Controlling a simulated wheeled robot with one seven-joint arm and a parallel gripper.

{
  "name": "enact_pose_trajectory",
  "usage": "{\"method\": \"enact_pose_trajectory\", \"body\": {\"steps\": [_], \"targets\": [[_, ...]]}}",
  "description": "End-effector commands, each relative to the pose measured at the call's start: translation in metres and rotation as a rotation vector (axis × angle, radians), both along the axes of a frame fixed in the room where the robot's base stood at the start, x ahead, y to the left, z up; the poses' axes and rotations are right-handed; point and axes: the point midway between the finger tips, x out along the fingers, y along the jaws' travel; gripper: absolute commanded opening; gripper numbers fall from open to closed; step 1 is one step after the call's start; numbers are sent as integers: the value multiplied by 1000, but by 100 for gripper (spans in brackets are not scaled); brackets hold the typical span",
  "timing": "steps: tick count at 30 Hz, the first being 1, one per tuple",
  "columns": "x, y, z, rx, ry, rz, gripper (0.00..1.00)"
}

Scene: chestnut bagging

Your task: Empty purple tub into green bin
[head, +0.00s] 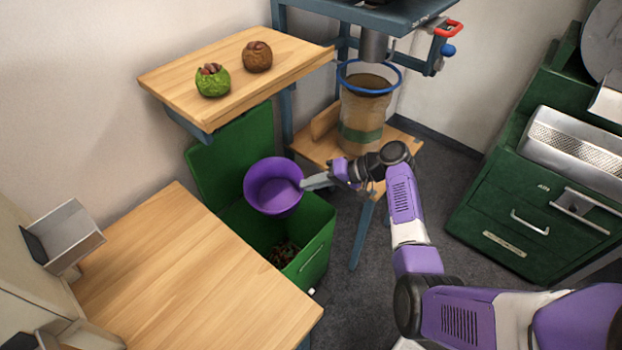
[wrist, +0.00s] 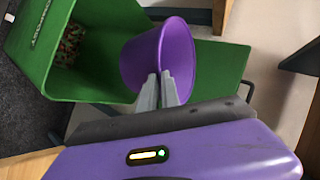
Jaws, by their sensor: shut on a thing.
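The purple tub (head: 262,202) is in my gripper (head: 304,184), above the open green bin (head: 318,262). My gripper is shut on the tub's right side. The tub is tilted, and its inside looks empty in the head view. In the wrist view the purple tub (wrist: 140,62) is in front of my gripper fingers (wrist: 157,88), and its inner side is mostly hidden. The green bin (wrist: 110,45) shows beyond it with small brown and reddish bits at its bottom. The bin's lid (head: 236,148) stands open at the back.
A wooden table (head: 190,280) is close in front of the bin. A wooden shelf (head: 180,80) with a green and a brown round object is behind and above. A blue-rimmed bag (head: 365,105) stands to the right, under a spout.

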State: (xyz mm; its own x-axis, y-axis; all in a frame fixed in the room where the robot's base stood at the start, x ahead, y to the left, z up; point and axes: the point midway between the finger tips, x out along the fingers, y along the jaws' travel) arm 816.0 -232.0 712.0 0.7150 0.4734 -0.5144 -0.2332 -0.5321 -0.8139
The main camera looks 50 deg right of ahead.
Motion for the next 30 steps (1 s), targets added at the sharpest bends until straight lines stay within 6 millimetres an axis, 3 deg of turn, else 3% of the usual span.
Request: {"method": "enact_pose_trajectory", "body": {"steps": [2, 13, 30], "targets": [[3, -4, 10, 66, 50, -1, 0], [3, -6, 16, 218, 177, -2, 0], [-37, 6, 68, 222, 182, -1, 0]]}}
